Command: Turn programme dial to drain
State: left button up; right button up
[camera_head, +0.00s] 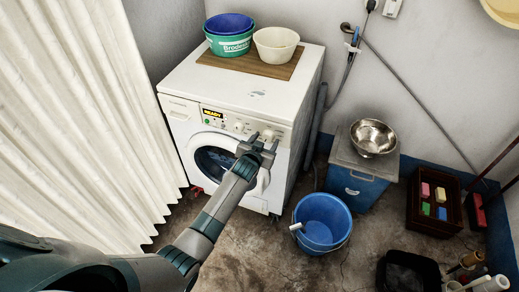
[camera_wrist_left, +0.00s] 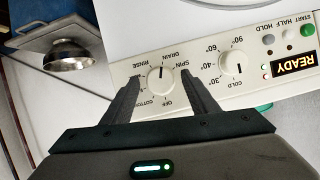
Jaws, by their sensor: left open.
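The programme dial (camera_wrist_left: 160,79) is a white round knob with a dark pointer line on the washing machine's front panel. In the left wrist view, upside down, its labels read OFF, COTTON, RINSE, DRAIN and SPIN. The pointer line lies toward the DRAIN side; its exact mark is hard to tell. My left gripper (camera_wrist_left: 160,84) is open, with one finger on each side of the dial; I cannot tell whether they touch it. In the head view my left gripper (camera_head: 264,143) is at the panel's right part and hides most of the dial. My right gripper is not in view.
The temperature dial (camera_wrist_left: 232,63) sits close beside, then buttons and a lit READY display (camera_wrist_left: 293,64). Tubs (camera_head: 230,45) stand on the washing machine (camera_head: 200,80). A steel bowl (camera_head: 373,136), blue bucket (camera_head: 322,215) and crate (camera_head: 420,222) are at right; a curtain (camera_head: 80,110) hangs left.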

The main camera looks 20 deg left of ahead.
pick_arm(q)
jog(key=b+v, duration=0.1)
jog(key=v, duration=1.6)
jog(key=s+f+g, duration=0.2)
jog(key=s+f, duration=0.3)
jog(key=f, duration=0.6)
jog(key=s+f+g, duration=0.2)
jog(key=s+f, duration=0.4)
jog(key=f, duration=0.5)
jog(key=s+f+g, duration=0.2)
jog(key=s+f, duration=0.3)
jog(key=f, duration=0.6)
jog(key=s+a+f+g, duration=0.1)
jog(key=s+f, duration=0.5)
jog(key=s, duration=0.6)
jog(key=s+f+g, duration=0.3)
jog(key=s+f, duration=0.4)
jog(key=s, duration=0.6)
jog(key=s+a+f+m+g, duration=0.1)
jog(key=s+f, duration=0.5)
jog(key=s, duration=0.6)
jog(key=shift+s+a+f+g, duration=0.3)
jog(key=shift+f+g, duration=0.05)
jog(key=shift+g, duration=0.35)
